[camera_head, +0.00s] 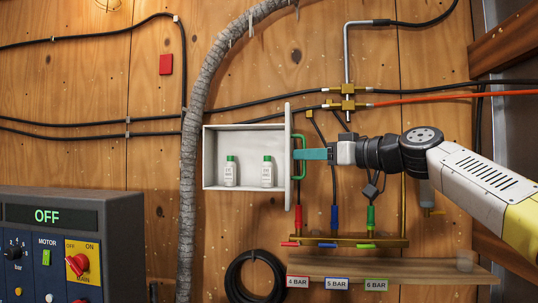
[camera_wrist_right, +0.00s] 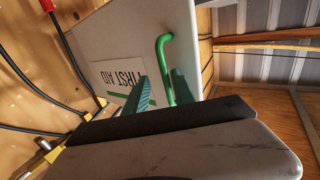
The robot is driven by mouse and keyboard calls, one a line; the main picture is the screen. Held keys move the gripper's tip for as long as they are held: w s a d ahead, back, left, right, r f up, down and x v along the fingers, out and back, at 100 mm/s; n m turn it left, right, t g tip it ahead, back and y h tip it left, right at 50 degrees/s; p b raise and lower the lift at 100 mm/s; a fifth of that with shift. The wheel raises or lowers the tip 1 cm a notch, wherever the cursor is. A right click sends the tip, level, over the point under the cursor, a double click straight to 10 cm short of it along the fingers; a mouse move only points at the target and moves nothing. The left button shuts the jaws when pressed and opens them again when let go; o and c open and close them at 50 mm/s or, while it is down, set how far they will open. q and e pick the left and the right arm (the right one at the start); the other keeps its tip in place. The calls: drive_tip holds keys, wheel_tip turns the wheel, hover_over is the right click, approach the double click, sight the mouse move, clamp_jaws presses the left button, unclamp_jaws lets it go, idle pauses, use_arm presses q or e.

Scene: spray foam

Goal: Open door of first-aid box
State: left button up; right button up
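The white first-aid box (camera_head: 243,127) hangs on the wooden wall with its interior showing. Two small white bottles with green caps, one left (camera_head: 230,171) and one right (camera_head: 267,172), stand inside. Its door (camera_head: 288,158) stands swung out at the right side, nearly edge-on. The green handle (camera_head: 302,142) is on the door's outer face; it also shows in the right wrist view (camera_wrist_right: 160,48), beside the FIRST AID label (camera_wrist_right: 115,77). My right gripper (camera_head: 300,154) is at the handle. Its teal fingers (camera_wrist_right: 160,86) are apart, on either side of the handle's lower part. My left gripper is not in view.
A grey corrugated hose (camera_head: 188,150) runs close left of the box. Red, blue and green fittings (camera_head: 334,217) hang below the right arm, above a wooden shelf (camera_head: 430,270). A control panel (camera_head: 70,245) stands at lower left.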

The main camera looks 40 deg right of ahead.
drive_tip(key=shift+s, duration=0.1)
drive_tip(key=s+d, duration=0.1)
drive_tip(key=s, duration=0.6)
drive_tip(key=shift+s, duration=0.3)
drive_tip(key=shift+d, duration=0.1)
